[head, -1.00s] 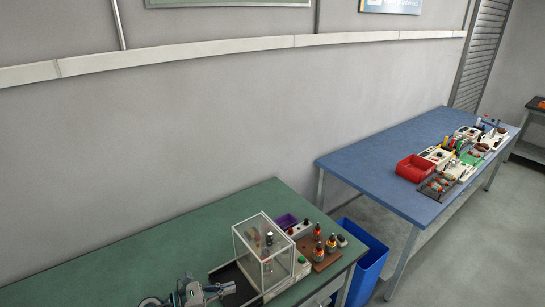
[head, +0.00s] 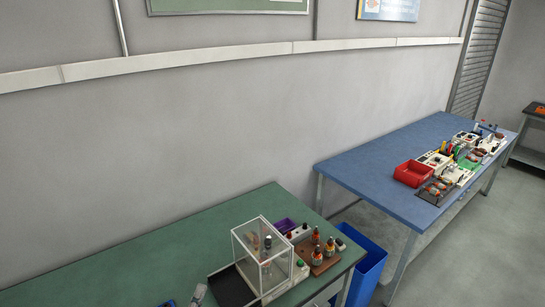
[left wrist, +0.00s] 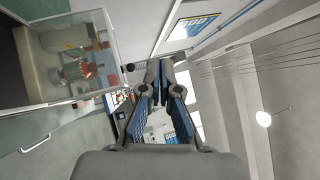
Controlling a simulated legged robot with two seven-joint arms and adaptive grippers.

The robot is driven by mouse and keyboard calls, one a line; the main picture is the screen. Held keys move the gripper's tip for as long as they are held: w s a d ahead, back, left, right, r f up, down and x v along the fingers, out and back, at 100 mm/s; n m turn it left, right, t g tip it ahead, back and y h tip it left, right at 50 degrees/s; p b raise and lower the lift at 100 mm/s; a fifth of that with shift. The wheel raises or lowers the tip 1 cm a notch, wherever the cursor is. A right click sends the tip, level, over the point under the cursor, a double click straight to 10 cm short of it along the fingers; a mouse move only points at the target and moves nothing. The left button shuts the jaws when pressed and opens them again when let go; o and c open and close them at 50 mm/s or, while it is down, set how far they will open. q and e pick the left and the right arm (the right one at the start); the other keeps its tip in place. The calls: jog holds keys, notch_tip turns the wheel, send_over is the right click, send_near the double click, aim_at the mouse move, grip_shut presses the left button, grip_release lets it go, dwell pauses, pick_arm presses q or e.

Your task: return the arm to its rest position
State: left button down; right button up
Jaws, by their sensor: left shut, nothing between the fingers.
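My left gripper shows only in small part at the bottom edge of the head view (head: 197,295). It is low at the front of the green bench (head: 130,254), left of the black tray and the clear case (head: 263,254). In the left wrist view, the fingers of my left gripper (left wrist: 160,70) are shut with nothing between them. They point past the clear case, which shows at the upper left (left wrist: 70,55), and do not touch anything I can see. The right gripper is in neither view.
A black tray (head: 232,287) lies beside the case. A blue waste bin (head: 366,262) is beyond the bench end. A blue table (head: 365,173) holds a red bin (head: 413,173) and parts.

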pick_arm(q)
jog(key=s+a+f+n+g+y, duration=0.3)
jog(key=s+f+n+g+y, duration=0.15)
jog(key=f+n, duration=0.3)
jog(key=s+a+f+n+g+y, duration=0.3)
jog(key=s+f+n+g, duration=0.15)
jog(key=f+n, duration=0.35)
jog(key=s+d+f+n+g+h, duration=0.15)
jog(key=s+f+g, duration=0.3)
jog(key=s, duration=0.55)
jog(key=s+d+f+n+g+h, duration=0.1)
jog(key=s+d+f+n+g, duration=0.25)
jog(key=s+f, duration=0.4)
jog(key=s+f+g, duration=0.1)
jog(key=s+f, duration=0.2)
jog(key=f, duration=1)
jog(key=s+f+g, duration=0.1)
jog(key=s+f, duration=0.1)
jog(key=f, duration=1.1)
jog(key=s+a+f, duration=0.3)
jog(key=s+f, duration=1.1)
jog(key=s, duration=0.2)
jog(key=shift+s+a+f+m+g, duration=0.2)
jog(key=shift+s+f+m+g, duration=0.1)
jog(key=shift+s+m+g, duration=0.1)
